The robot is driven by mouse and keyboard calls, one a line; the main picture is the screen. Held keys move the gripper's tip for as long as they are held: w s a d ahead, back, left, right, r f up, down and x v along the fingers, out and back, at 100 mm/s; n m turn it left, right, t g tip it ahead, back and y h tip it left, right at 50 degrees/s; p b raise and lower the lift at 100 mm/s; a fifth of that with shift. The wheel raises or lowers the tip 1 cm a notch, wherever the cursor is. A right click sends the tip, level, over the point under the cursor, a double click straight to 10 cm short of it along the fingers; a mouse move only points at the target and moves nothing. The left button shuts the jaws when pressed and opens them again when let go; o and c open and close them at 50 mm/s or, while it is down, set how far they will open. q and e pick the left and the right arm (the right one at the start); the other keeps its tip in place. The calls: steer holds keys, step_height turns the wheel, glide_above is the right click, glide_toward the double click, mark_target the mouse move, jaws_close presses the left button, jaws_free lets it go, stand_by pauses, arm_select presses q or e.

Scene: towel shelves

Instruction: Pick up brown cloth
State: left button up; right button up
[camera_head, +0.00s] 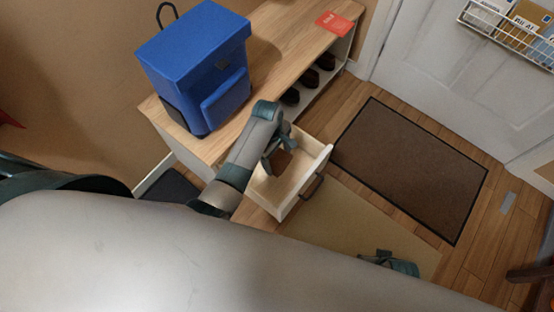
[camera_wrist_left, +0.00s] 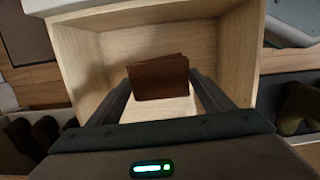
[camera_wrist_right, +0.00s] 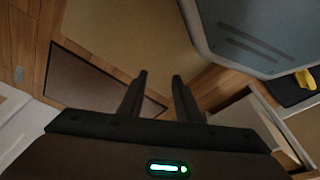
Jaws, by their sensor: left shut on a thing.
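The brown cloth (camera_wrist_left: 160,80) looks like a small folded dark-brown piece. It is between the two fingers of my left gripper (camera_wrist_left: 162,84), inside the open wooden drawer (camera_head: 318,160). In the head view the brown cloth (camera_head: 282,163) shows just below my left gripper (camera_head: 277,150), which is shut on it. The drawer floor around it looks bare. My right gripper (camera_head: 388,262) is low at the bottom right of the head view, above the tan mat. In the right wrist view its fingers (camera_wrist_right: 159,76) are apart with nothing between them.
A blue backpack (camera_head: 200,65) stands on the wooden bench top (camera_head: 270,40), left of my left arm. A red card (camera_head: 334,22) lies at its far end. Dark shoes (camera_head: 309,78) sit on the shelf below. A brown doormat (camera_head: 410,165) lies on the open floor by the white door.

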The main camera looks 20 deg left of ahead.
arm_select(q)
steer(key=shift+r, duration=0.8)
arm_select(e)
steer(key=shift+f, duration=0.5)
